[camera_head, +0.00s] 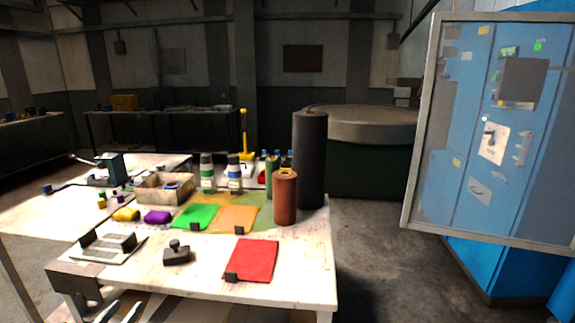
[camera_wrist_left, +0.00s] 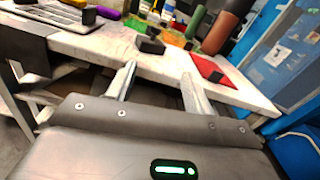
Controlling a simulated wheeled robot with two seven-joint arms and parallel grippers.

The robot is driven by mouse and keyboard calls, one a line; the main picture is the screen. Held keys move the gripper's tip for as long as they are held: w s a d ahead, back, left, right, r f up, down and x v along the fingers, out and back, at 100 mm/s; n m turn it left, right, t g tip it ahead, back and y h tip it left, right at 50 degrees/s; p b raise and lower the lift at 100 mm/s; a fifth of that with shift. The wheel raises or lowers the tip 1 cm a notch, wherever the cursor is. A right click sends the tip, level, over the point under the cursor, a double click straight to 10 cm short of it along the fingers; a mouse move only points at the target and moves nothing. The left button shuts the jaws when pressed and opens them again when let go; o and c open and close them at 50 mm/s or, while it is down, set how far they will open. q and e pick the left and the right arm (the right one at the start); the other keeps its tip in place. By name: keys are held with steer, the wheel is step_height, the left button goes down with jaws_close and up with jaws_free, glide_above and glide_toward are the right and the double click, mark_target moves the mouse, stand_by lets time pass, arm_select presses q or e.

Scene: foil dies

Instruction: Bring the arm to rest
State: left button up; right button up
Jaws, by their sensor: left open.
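My left gripper (camera_head: 122,309) shows at the bottom left of the head view, low at the front edge of the white worktable (camera_head: 200,289). In the left wrist view its two fingers (camera_wrist_left: 158,72) stand apart with nothing between them. They point toward the table's front edge, and they look clear of the things on top. My left arm is mostly out of the picture. My right gripper is in neither view.
On the table are a red sheet (camera_head: 252,259), a green sheet (camera_head: 195,216), an orange sheet (camera_head: 237,219), a dark stamp-like block (camera_head: 177,254), a wooden box (camera_head: 164,188), a brown cylinder (camera_head: 285,199) and a tall black cylinder (camera_head: 310,160). A blue cabinet (camera_head: 510,270) stands right; floor between is clear.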

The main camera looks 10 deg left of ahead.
arm_select(q)
steer(key=s+a+f+n+g+y, duration=0.1)
steer(key=a+f+n+g, duration=0.1)
steer(key=a+f+n, duration=0.45)
steer(key=s+a+f+n+g+y, duration=0.1)
steer(key=s+a+f+n+g, duration=0.15)
steer(key=f+n, duration=0.7)
steer(key=s+a+f+n+g+y, duration=0.1)
steer(key=s+f+n+g, duration=0.25)
steer(key=s+f, duration=0.65)
steer(key=s+a+f+n+g+y, duration=0.1)
steer(key=s+f+n+g, duration=0.3)
steer(key=f, duration=1.2)
steer(key=s+d+f+n+g+h, duration=0.15)
steer(key=s+d+f+n, duration=0.25)
steer(key=s+d+f, duration=0.4)
steer(key=s+d+f+n+g+h, duration=0.1)
steer(key=s+d+f+n+g, duration=0.15)
steer(key=s+d+f, duration=0.5)
steer(key=s+d+f+n+h, duration=0.1)
steer(key=s+d, duration=0.3)
steer(key=d, duration=0.2)
steer(key=s+d+g+h, duration=0.1)
steer(key=s+d, duration=0.3)
steer(key=d, duration=0.3)
steer(key=shift+s+f+n, duration=0.2)
steer(key=shift+f+n, duration=0.2)
